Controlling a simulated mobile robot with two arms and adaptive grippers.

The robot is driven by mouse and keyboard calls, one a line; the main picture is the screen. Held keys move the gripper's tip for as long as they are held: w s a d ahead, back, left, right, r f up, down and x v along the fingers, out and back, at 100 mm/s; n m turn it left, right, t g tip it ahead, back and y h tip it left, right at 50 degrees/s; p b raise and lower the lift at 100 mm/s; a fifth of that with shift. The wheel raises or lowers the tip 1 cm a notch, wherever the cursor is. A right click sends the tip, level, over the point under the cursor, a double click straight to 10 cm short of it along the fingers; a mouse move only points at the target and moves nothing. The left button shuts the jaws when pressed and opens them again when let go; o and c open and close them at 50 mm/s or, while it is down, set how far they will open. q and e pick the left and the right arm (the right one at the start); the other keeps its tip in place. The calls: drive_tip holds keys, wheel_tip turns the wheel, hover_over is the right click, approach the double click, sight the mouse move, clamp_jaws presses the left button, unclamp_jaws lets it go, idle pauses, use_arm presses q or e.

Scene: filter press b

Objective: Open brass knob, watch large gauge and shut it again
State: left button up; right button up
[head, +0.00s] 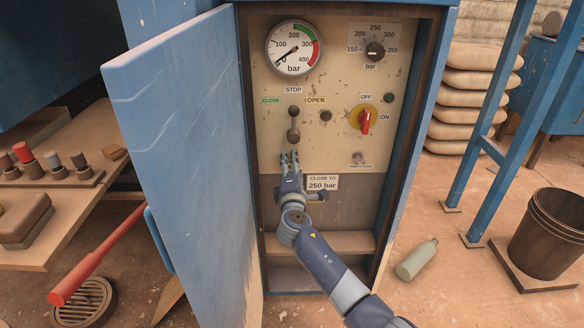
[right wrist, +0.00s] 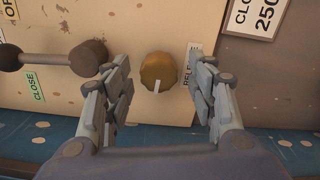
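The brass knob (right wrist: 158,70) shows in the right wrist view, with a pale mark on its face and a RELEASE label beside it. My right gripper (right wrist: 160,78) is open, one finger on each side of the knob, with visible gaps. In the head view the right gripper (head: 290,158) is in front of the panel below the black lever and hides the knob. The large gauge (head: 293,48) is at the panel's upper left; its needle points to the lower left, near 0 bar. My left gripper is not in view.
A red-yellow switch (head: 364,119) and a pressure dial (head: 375,51) are to the right. The blue cabinet door (head: 190,150) stands open at the left. A "CLOSE TO 250 bar" label (head: 323,182) is beside the gripper.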

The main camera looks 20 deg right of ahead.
drive_tip(key=v, duration=1.2)
idle(1.0)
